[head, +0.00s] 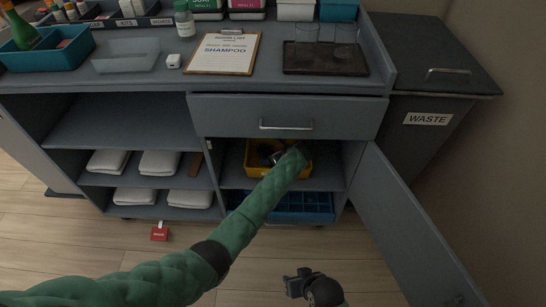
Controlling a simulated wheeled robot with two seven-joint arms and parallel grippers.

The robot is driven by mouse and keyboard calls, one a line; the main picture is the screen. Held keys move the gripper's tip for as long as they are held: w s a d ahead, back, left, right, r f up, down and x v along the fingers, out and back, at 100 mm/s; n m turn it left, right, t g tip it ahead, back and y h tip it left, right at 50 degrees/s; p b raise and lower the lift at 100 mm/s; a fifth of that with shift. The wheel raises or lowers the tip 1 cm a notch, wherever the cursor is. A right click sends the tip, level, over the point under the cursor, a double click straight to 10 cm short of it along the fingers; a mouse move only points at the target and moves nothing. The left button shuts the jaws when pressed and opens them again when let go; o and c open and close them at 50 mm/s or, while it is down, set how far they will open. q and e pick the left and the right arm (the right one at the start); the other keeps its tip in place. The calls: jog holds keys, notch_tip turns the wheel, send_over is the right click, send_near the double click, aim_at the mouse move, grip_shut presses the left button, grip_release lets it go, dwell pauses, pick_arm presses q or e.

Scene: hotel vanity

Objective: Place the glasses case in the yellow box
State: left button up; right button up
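The yellow box (291,172) sits on the upper shelf inside the open right-hand cabinet, below the drawer. My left arm reaches across the picture into this cabinet. My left gripper (274,156) is at the yellow box, over or inside its opening. Its fingers are small, dark and partly hidden by the arm, so I cannot tell whether they are open or hold something. I cannot make out the glasses case for certain; dark shapes in the box blend with the gripper. My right gripper (293,283) is low over the floor, in front of the cabinet, away from the box.
The cabinet door (410,225) stands open at the right. A blue divided crate (300,206) is below the yellow box. A closed drawer (345,117) is above it. Folded white towels (160,163) fill the left shelves. A red tag (159,234) lies on the floor.

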pick_arm(q)
jog(key=shift+v, duration=3.8)
pick_arm(e)
jog(key=shift+s+r, duration=0.15)
jog(key=shift+r, duration=0.3)
jog(key=shift+f, duration=0.15)
